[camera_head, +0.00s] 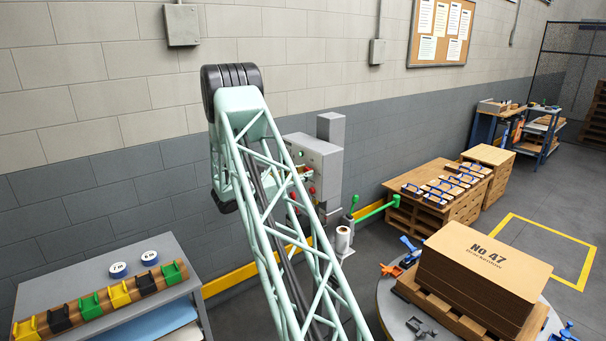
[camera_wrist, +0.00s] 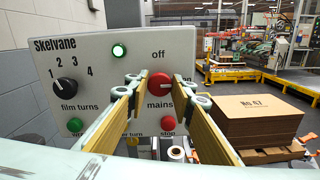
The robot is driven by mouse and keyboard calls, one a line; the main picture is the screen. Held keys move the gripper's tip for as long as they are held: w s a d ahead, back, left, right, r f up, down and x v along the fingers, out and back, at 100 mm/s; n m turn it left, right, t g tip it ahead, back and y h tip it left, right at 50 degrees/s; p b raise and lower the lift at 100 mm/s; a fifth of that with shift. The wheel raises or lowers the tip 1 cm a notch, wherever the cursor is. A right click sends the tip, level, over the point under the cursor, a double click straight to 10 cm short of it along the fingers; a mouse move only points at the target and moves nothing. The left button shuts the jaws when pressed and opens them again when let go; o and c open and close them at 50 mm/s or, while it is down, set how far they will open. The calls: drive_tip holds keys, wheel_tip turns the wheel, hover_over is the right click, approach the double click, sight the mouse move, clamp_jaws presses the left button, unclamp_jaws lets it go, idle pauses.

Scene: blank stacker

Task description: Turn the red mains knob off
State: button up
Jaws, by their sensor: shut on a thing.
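The red mains knob (camera_wrist: 160,86) is on the pale control panel (camera_wrist: 215,60) in the wrist view, above the word "mains" and below "off". My gripper (camera_wrist: 161,82) is shut on the knob, with a yellow-padded finger on either side. I cannot clearly tell which way the knob points. A green lamp (camera_wrist: 119,50) glows on the panel.
The panel also carries a black film turns knob (camera_wrist: 65,86), a green button (camera_wrist: 75,125) and a red stop button (camera_wrist: 168,123), close to my fingers. A stack of brown blanks (camera_head: 480,270) stands at the front right in the head view.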

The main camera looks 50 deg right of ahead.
drive_tip(key=shift+n, duration=0.3)
drive_tip(key=shift+w+f+n+p, duration=0.1)
drive_tip(key=shift+n+p, duration=2.8)
drive_tip(key=shift+n, duration=1.4)
drive_tip(key=shift+w+f+n+p, duration=0.1)
drive_tip(key=shift+n+p, duration=2.75)
drive_tip(key=shift+n, duration=1.45)
drive_tip(key=o, duration=0.8)
drive_tip(key=shift+o, duration=0.2)
drive_tip(key=shift+a, duration=0.15)
